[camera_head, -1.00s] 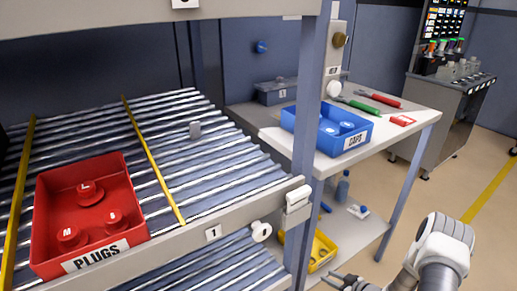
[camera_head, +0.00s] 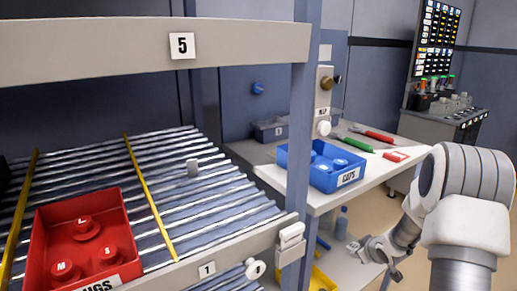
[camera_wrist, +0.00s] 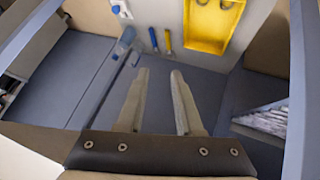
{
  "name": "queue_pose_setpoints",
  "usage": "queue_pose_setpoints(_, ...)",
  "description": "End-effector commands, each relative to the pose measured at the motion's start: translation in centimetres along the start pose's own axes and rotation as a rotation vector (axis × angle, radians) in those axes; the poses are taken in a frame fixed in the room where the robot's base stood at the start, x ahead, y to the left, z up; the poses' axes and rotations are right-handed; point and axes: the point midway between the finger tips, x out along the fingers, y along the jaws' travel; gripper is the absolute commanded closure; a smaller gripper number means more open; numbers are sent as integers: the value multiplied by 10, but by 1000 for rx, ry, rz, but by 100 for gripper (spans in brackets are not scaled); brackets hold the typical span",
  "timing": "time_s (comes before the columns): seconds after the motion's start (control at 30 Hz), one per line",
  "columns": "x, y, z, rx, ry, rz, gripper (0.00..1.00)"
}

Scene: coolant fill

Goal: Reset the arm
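My gripper (camera_wrist: 157,85) shows in the wrist view with its two fingers apart and nothing between them. It points down toward the lower shelf of the workbench and a grey surface. In the head view, my gripper (camera_head: 383,252) is at the lower right, small and partly turned away, in front of the bench's lower shelf. My arm rises large at the right of the head view, with its links bent. No object touches the fingers in either view.
A roller rack (camera_head: 215,210) holds a red PLUGS bin (camera_head: 122,222) at left. The bench (camera_head: 392,172) carries a blue CAPS bin (camera_head: 322,181), a green tool (camera_head: 353,145) and a red tool (camera_head: 378,137). A yellow bin (camera_wrist: 214,22) sits below. A rack post (camera_head: 300,120) stands between.

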Motion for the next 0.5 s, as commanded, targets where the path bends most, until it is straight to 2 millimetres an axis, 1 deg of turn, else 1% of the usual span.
queue_pose_setpoints(0.03, -18, 5, -15, 3, -11, 25, 65)
queue_pose_setpoints(0.17, -63, 11, -38, 32, -55, 79, 65)
queue_pose_setpoints(0.2, -76, 11, -45, 42, -67, 93, 65)
queue_pose_setpoints(0.37, -134, 6, -65, 94, -109, 139, 65)
queue_pose_setpoints(0.5, -185, -6, -76, 148, -140, 162, 65)
